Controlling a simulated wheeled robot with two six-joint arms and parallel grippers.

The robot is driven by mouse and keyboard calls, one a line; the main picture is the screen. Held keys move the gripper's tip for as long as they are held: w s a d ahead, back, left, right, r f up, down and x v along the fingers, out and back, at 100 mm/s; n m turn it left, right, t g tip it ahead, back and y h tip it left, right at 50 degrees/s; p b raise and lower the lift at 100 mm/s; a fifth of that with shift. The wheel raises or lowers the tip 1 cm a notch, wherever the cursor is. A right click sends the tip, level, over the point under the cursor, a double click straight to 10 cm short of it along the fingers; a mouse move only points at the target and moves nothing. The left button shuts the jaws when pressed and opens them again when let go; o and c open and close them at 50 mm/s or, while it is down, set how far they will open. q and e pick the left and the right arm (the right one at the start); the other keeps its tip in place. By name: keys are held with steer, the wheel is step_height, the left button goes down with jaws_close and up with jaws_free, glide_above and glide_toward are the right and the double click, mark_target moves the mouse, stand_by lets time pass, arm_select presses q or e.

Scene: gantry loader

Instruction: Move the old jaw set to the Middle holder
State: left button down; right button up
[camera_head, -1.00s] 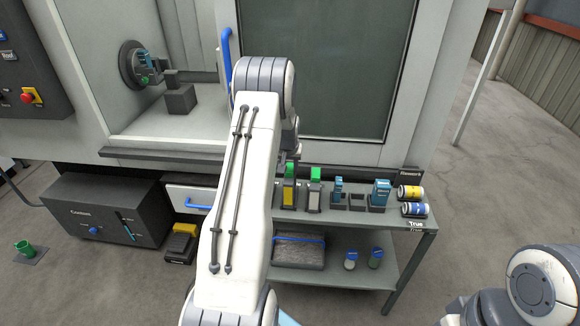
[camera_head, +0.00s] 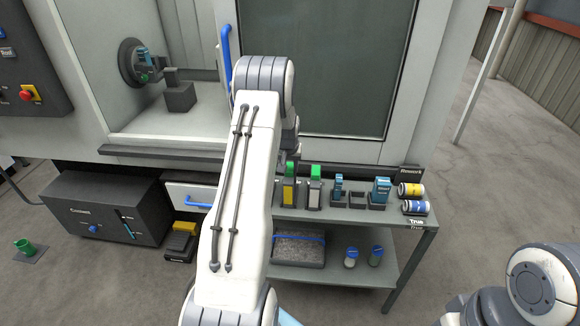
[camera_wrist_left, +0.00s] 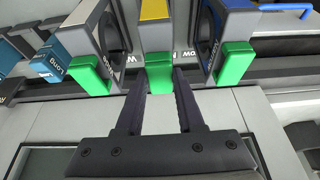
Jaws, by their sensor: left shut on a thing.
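In the left wrist view my left gripper (camera_wrist_left: 161,74) is shut on the green tab of a yellow-faced jaw set (camera_wrist_left: 154,12). That jaw set stands in the middle of a row of three there, with a grey one (camera_wrist_left: 90,28) and a blue one (camera_wrist_left: 236,24) beside it, each with a green tab. In the head view the yellow jaw set (camera_head: 289,194) and the grey one (camera_head: 315,195) stand upright on the bench top. My left arm hides the gripper and the blue jaw set there. I cannot tell from lettering which set is the old one.
The bench (camera_head: 340,217) also holds small blue items, an empty dark holder (camera_head: 357,199), and yellow and blue cans (camera_head: 411,190). The machine's chuck (camera_head: 139,63) shows through the opening at the left. A blue handle (camera_head: 226,55) stands beside my arm.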

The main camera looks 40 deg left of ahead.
arm_select(q)
steer(key=shift+f, duration=0.1)
steer(key=c, duration=0.6)
jaws_free()
steer(key=shift+o, duration=0.8)
steer(key=b+v, duration=0.2)
steer(key=v, duration=0.8)
steer(key=shift+r, duration=0.25)
steer(key=shift+s, duration=0.1)
step_height(320, 180, up, 7)
steer(key=p, duration=0.5)
steer(key=shift+p, duration=0.35)
